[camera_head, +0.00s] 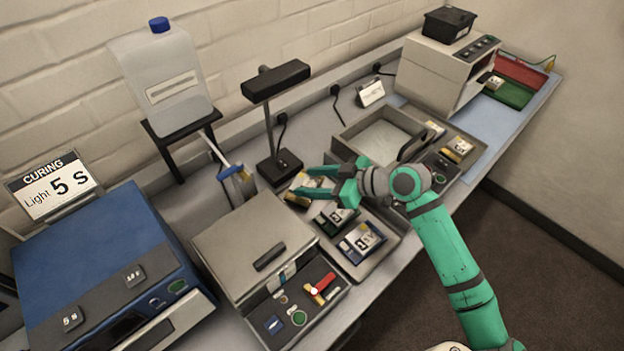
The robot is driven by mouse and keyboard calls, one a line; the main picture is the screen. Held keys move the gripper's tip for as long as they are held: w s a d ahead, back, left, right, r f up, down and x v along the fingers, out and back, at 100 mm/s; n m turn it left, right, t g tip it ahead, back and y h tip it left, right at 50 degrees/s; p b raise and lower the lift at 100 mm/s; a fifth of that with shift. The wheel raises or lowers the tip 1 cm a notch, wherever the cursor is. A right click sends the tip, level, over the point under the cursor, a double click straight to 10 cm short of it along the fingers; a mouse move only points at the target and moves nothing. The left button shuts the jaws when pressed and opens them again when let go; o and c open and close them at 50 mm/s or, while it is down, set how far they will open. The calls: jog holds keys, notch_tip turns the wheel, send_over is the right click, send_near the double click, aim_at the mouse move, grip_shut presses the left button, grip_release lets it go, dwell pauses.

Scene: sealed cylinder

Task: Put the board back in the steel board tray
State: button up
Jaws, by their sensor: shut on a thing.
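My gripper (306,182) is at the middle of the bench, with its green fingers pointing left. It is shut on a board with yellow parts (297,187), which is partly hidden by the fingers. The board is at the far left end of the steel board tray (391,246); I cannot tell whether it touches the tray. A green board (335,217) and a blue board (362,241) lie in the tray, each with a pale part on top. My arm hides part of the tray's back right side.
A lidded grey machine (255,240) stands left of the tray, beside a blue curing box (100,260). A lamp stand (287,163) is just behind the gripper. An open grey bin (380,138) and more boards (456,149) are to the right.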

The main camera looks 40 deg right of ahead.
jog(key=shift+f, duration=0.25)
jog(key=o, duration=1.3)
jog(key=shift+r, duration=0.3)
jog(key=v, duration=1.2)
jog(key=shift+r, duration=0.35)
